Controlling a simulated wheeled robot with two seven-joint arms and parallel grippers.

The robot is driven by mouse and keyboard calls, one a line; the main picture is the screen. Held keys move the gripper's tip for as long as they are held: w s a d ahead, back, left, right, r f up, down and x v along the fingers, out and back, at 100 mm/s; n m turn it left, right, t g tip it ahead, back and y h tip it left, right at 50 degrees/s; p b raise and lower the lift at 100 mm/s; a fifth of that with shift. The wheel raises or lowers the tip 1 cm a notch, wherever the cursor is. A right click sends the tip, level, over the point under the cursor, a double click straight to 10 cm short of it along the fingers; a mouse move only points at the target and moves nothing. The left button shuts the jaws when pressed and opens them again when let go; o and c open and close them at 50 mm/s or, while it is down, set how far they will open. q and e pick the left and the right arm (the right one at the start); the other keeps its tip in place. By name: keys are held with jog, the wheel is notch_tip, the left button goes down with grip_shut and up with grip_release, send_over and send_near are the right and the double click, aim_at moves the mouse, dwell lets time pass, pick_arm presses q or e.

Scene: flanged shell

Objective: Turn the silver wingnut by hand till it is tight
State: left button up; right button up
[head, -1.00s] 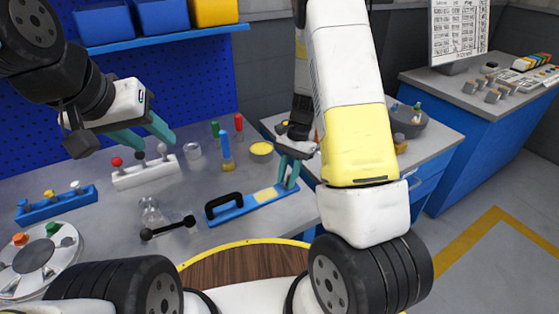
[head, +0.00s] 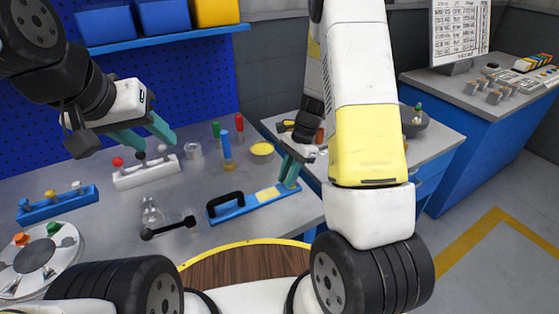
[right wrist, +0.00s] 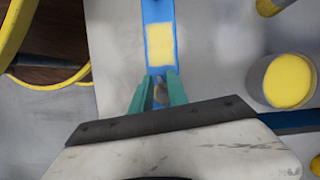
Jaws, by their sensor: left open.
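The silver wingnut (right wrist: 160,93) shows in the right wrist view as a small grey-brown piece between the fingertips, at the near end of a blue bar (right wrist: 157,12) with a yellow patch. My right gripper (head: 291,170) stands over the right end of that bar; it also shows in the right wrist view (right wrist: 160,82). Its teal fingers flank the wingnut closely and appear shut on it. In the head view the fingers hide the wingnut. How tight it sits cannot be seen. My left gripper (head: 146,135) is open and empty above the grey bench's left part.
A black-ended rod (head: 168,228), a white block with knobs (head: 146,172) and a round white dial (head: 35,257) lie left.

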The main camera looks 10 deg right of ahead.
jog(key=shift+o, duration=0.2)
jog(key=shift+v, duration=3.9)
jog(key=shift+r, duration=0.3)
jog(key=s+a+r+n+t+h, duration=0.1)
jog(key=s+a+r+n+t, duration=0.1)
jog(key=s+r+n+t, duration=0.6)
jog(key=s+r+n, duration=0.5)
jog(key=s+r, duration=0.5)
jog(key=r, duration=0.3)
jog(key=shift+s+r+h, duration=0.25)
jog(key=shift+r+h, duration=0.05)
jog(key=shift+h, duration=0.1)
